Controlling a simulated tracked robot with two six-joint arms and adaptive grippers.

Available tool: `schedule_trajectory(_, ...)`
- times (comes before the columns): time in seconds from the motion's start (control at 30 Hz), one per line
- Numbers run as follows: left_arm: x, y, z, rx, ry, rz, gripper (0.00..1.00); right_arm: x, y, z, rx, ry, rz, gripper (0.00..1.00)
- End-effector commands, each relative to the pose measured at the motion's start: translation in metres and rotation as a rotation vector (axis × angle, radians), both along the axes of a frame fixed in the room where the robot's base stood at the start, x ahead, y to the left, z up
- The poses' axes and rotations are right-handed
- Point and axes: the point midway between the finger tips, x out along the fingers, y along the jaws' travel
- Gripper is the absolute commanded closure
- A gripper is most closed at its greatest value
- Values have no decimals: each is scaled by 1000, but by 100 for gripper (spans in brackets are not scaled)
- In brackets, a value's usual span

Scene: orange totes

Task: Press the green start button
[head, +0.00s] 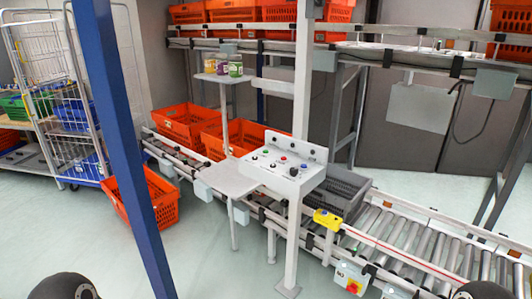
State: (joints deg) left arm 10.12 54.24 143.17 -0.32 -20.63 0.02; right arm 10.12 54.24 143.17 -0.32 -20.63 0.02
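A light grey control panel (287,168) is mounted on a white post in the middle of the head view. Its sloped face carries several small buttons and knobs. A small green button (266,152) appears near the panel's upper left, with a red button (283,158) to its right. The details are too small to tell labels. Neither of my grippers is in view; only dark rounded parts of my arms show at the bottom left and bottom right corners.
A roller conveyor (400,240) runs behind and right of the panel, with a grey tote (345,192) on it. A yellow box (327,219) and an emergency stop box (351,279) sit on its near side. A blue post (120,140) stands at left. Orange totes (185,122) lie behind.

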Motion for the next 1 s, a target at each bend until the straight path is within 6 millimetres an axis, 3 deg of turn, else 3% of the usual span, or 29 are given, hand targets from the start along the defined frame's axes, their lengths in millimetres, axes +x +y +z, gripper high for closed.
schedule_trajectory(0.1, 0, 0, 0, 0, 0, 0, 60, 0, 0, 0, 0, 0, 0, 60)
schedule_trajectory(0.33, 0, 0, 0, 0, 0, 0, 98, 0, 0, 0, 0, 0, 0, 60)
schedule_trajectory(0.37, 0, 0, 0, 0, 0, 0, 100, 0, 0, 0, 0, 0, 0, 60)
schedule_trajectory(1.0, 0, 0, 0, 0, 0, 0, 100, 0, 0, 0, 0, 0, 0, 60)
